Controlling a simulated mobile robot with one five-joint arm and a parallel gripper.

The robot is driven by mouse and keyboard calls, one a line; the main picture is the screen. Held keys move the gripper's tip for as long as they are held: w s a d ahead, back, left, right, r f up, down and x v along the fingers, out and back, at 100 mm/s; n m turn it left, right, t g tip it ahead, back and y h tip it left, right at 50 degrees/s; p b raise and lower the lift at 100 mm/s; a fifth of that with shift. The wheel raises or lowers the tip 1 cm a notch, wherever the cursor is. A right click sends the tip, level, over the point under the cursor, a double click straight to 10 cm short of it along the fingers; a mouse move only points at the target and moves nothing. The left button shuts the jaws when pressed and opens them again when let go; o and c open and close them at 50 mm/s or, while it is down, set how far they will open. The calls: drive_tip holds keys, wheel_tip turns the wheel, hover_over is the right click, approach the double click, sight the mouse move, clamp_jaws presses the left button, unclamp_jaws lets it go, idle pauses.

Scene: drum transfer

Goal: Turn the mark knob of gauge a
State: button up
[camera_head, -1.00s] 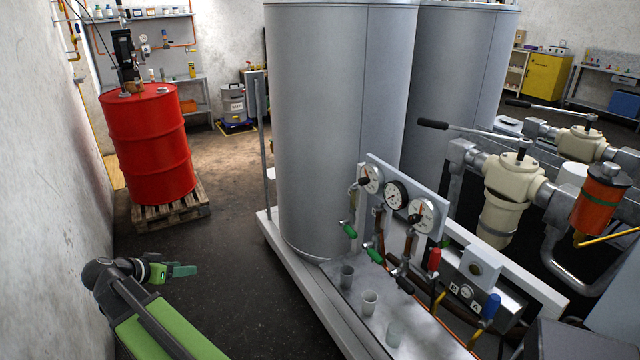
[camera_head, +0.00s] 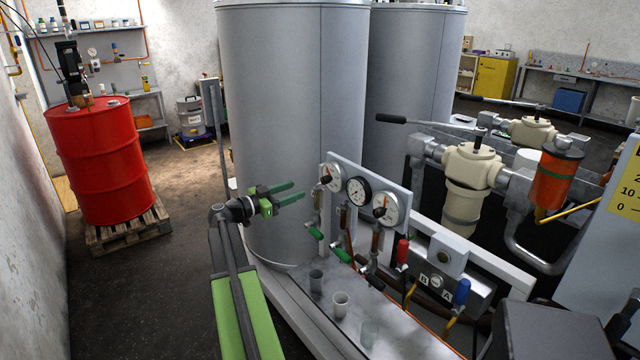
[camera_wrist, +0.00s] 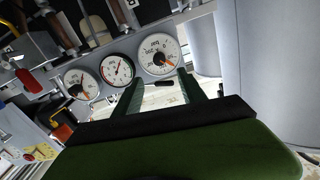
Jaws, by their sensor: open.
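Three round white-faced gauges sit in a row on a grey panel: a left gauge (camera_head: 333,175), a middle gauge (camera_head: 358,191) and a right gauge (camera_head: 387,208). I cannot read which is gauge a. A dark mark knob (camera_head: 325,180) shows on the left gauge. My gripper (camera_head: 298,191) is open and empty, its green fingers pointing at the left gauge from the left, with a gap between. In the wrist view, the nearest gauge (camera_wrist: 158,55) and its dark knob (camera_wrist: 164,83) appear between and beyond the two fingers (camera_wrist: 160,77). No contact shows.
A large grey tank (camera_head: 290,110) stands right behind my gripper. Green-handled valves (camera_head: 315,234) and several small cups (camera_head: 340,304) are below the gauges. A red drum (camera_head: 98,160) on a pallet stands at left, with open floor before it.

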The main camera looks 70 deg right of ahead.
sight(322, 180)
drive_tip(key=x, duration=1.2)
drive_tip(key=shift+d, duration=0.1)
drive_tip(key=shift+c, duration=0.2)
drive_tip(key=shift+w+r, duration=0.1)
clamp_jaws()
